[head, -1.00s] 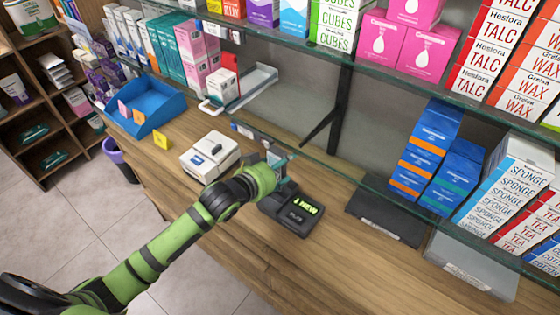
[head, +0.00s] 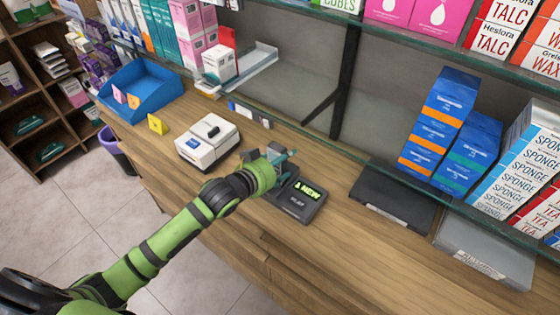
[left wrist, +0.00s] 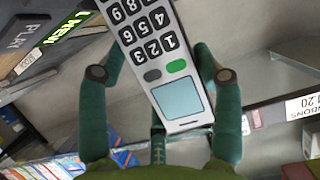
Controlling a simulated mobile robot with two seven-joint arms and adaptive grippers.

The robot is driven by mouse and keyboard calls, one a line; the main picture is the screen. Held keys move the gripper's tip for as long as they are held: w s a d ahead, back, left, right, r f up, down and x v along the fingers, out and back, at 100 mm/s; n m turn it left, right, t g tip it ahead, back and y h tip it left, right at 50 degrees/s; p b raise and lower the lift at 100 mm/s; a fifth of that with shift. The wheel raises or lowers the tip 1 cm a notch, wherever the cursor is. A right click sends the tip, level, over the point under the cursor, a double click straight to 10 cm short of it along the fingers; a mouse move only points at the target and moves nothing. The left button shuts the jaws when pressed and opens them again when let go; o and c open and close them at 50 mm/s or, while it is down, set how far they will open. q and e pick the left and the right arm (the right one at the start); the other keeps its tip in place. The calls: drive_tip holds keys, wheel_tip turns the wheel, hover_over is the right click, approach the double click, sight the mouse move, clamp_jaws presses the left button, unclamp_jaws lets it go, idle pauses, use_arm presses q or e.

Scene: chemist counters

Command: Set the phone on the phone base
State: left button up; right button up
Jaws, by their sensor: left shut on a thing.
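The phone (left wrist: 152,50) is a silver-white handset with dark number keys and a pale screen. In the left wrist view it lies between the green fingers of my left gripper (left wrist: 158,75), which is shut on it. In the head view my left gripper (head: 279,158) is at the rear left of the phone base and hides most of the phone. The phone base (head: 298,200) is black, with a lit "1 NEW" display, on the wooden counter. Its edge also shows in the left wrist view (left wrist: 25,62). I cannot tell whether phone and base touch. My right gripper is not in view.
A white device (head: 208,152) stands left of the base. A blue tray (head: 150,92) is farther left. A glass shelf edge (head: 300,137) runs above the counter's back. Dark and grey stands (head: 393,203) are at right. The counter front is clear.

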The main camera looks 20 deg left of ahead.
use_arm(q)
drive_tip(key=shift+p, duration=0.6)
idle(0.9)
drive_tip(key=shift+f+b, duration=0.4)
drive_tip(key=shift+f, duration=0.2)
idle(0.3)
drive_tip(key=o, duration=0.9)
